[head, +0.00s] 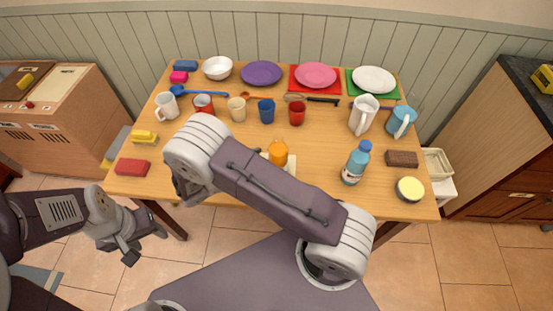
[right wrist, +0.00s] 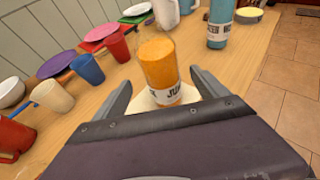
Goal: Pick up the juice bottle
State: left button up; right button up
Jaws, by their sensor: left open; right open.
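The juice bottle (head: 278,152) is orange and stands upright near the front middle of the wooden table, its lower part partly hidden by my right arm in the head view. In the right wrist view the juice bottle (right wrist: 160,62) shows a white label with dark letters. My right gripper (right wrist: 161,82) is open, with one finger on each side of the bottle's lower part; I cannot tell whether they touch it. In the head view my right arm hides most of that gripper. My left gripper (head: 146,245) is open and empty, off the table's front left.
A blue bottle (head: 356,163) stands right of the juice bottle. Behind are a blue cup (head: 266,110), a red cup (head: 297,112) and a beige cup (head: 237,109). Plates line the back. A white pitcher (head: 363,114) stands at right. A pale flat item (right wrist: 150,99) lies at the juice bottle's base.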

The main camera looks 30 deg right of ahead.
aim_at(271, 160)
jog(key=x, duration=0.3)
jog(key=shift+s+d, duration=0.1)
jog(key=shift+d, duration=0.3)
jog(key=shift+p+x, duration=0.45)
jog(key=shift+x, duration=2.35)
jog(key=shift+a, duration=0.1)
jog(key=c, duration=0.3)
grip_shut()
